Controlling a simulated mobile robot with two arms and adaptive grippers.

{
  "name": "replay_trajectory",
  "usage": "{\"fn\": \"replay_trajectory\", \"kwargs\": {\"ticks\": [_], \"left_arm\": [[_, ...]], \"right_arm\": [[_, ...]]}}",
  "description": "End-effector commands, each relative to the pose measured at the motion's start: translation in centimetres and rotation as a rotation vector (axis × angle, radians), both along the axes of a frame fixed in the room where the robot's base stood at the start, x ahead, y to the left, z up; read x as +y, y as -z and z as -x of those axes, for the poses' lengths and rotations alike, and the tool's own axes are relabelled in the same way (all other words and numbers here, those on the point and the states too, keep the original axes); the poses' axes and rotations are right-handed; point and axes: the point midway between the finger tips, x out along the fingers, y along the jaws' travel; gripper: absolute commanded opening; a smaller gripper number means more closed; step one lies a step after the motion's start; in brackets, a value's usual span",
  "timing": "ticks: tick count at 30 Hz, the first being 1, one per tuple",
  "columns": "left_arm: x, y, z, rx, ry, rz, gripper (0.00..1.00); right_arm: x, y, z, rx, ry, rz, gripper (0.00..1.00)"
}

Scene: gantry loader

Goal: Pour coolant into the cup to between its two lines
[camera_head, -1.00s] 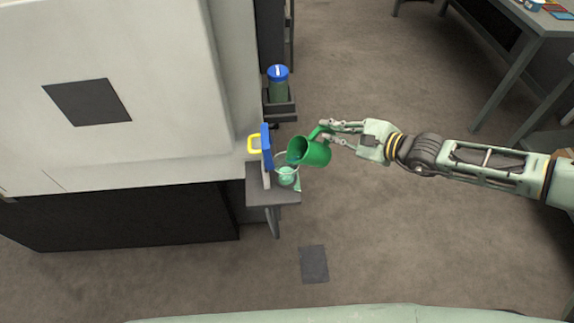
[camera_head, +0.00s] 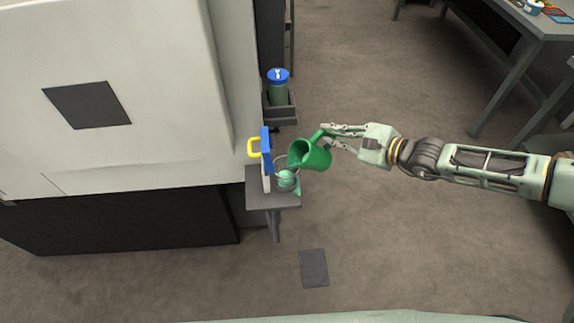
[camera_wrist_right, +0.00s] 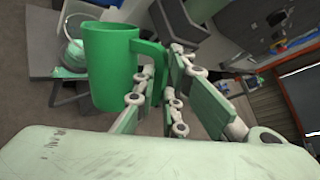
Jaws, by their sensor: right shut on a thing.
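A green jug (camera_head: 312,155) is tilted to the left, its mouth over a clear cup (camera_head: 286,180) on a small grey shelf (camera_head: 262,202). Pale green coolant shows in the cup; its level against the lines is too small to tell. My right gripper (camera_head: 328,136) is shut on the jug's handle. In the right wrist view the jug (camera_wrist_right: 108,65) hangs in front of the gripper (camera_wrist_right: 158,75), with the cup (camera_wrist_right: 74,50) partly hidden behind it. My left gripper is not in view.
A blue panel with a yellow handle (camera_head: 254,147) stands close to the left of the cup. A blue-lidded canister (camera_head: 278,85) sits in a grey holder behind. A large light machine (camera_head: 150,60) fills the left. Open floor lies right of the shelf.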

Motion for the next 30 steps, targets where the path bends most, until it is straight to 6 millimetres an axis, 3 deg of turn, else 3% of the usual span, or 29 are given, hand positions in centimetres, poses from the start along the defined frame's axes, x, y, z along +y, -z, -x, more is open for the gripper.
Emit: {"fn": "replay_trajectory", "kwargs": {"ticks": [1, 7, 14, 21, 30], "left_arm": [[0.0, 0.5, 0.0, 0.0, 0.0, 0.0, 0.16], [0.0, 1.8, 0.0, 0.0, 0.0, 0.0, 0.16], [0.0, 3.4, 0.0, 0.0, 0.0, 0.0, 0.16], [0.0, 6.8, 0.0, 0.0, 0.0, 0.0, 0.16], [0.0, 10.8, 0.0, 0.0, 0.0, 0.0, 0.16]], "right_arm": [[0.2, 2.5, 1.3, 0.039, -0.015, 0.016, 0.0], [-1.3, 4.1, 0.7, 0.07, 0.0, -0.062, 0.0], [-4.1, 5.2, -0.3, 0.124, 0.02, -0.214, 0.0], [-7.1, 6.5, -1.4, 0.179, 0.041, -0.404, 0.0], [-9.3, 7.7, -2.1, 0.23, 0.053, -0.59, 0.0]]}}
